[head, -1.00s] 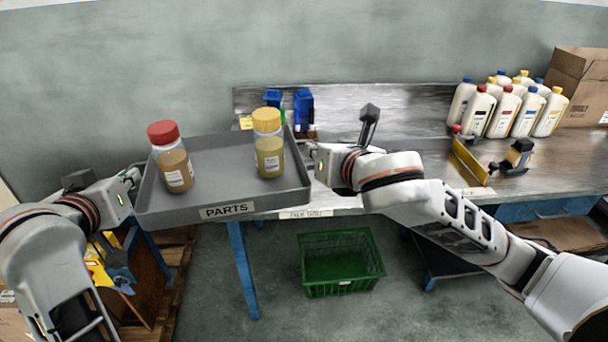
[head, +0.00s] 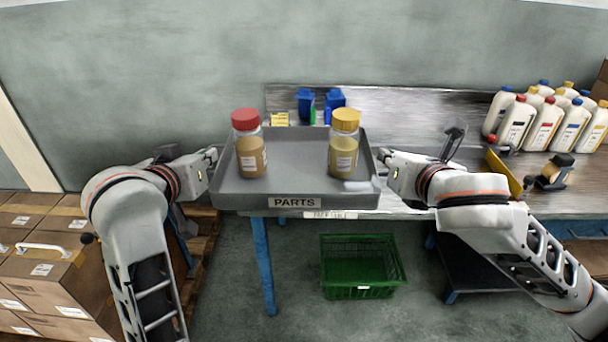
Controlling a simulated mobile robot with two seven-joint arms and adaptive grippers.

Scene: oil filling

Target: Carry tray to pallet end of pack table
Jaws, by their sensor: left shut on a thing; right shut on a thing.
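The grey tray (head: 296,150), labelled PARTS, is held level between my two grippers in front of the left end of the pack table (head: 405,130). A red-capped jar (head: 249,150) stands at its left and a yellow-capped jar (head: 343,150) at its right, both upright. My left gripper (head: 212,157) is shut on the tray's left side. My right gripper (head: 383,158) is shut on the tray's right side. The tray hides part of the table's left end.
Blue bins (head: 334,99) and a yellow note (head: 279,119) are behind the tray. Several white bottles (head: 544,122) and a tape dispenser (head: 551,173) are on the table at right. A green crate (head: 362,266) is on the floor below. Stacked cartons (head: 40,262) are at lower left.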

